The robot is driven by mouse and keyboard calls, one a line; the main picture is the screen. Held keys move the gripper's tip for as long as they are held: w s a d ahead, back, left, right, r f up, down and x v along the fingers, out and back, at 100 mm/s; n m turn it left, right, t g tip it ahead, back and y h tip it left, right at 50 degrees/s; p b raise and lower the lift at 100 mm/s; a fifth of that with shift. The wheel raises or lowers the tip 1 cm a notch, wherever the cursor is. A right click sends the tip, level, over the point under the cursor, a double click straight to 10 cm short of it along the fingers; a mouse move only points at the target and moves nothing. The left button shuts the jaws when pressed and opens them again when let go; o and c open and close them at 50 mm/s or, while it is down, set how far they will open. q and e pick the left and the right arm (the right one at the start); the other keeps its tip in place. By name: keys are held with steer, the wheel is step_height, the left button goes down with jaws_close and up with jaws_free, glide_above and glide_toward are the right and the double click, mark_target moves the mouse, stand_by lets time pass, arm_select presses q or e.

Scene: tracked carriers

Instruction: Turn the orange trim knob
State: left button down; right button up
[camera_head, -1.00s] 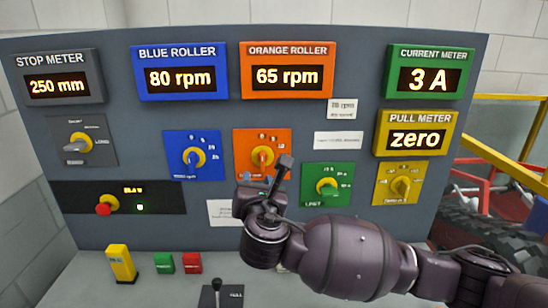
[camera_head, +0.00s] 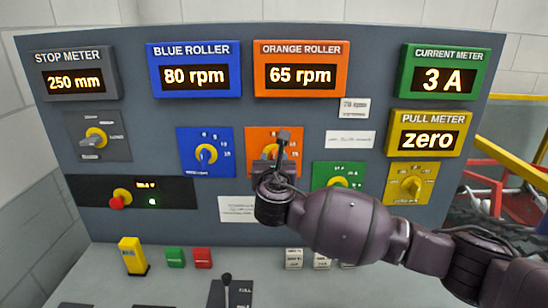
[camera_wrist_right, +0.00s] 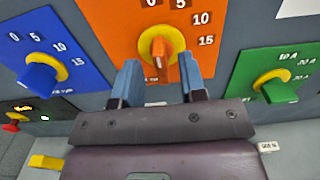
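The orange trim knob (camera_wrist_right: 159,60) has a yellow collar and sits on an orange dial plate (camera_wrist_right: 112,30) marked 0, 5, 10, 15. In the head view the knob (camera_head: 269,152) is partly hidden behind my right wrist. My right gripper (camera_wrist_right: 163,72) is open, with its two blue fingers on either side of the knob's lower end. Gaps show between the knob and both fingers. The orange roller meter (camera_head: 301,76) above reads 65 rpm. My left gripper is not in view.
A blue knob (camera_wrist_right: 40,77) on a blue plate lies to the left, and a green knob (camera_wrist_right: 277,90) to the right. A small tag (camera_head: 354,108) under the orange meter seems to read 75 rpm. A lever (camera_head: 227,280) stands on the desk below.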

steer(key=shift+w, duration=1)
jaws_close()
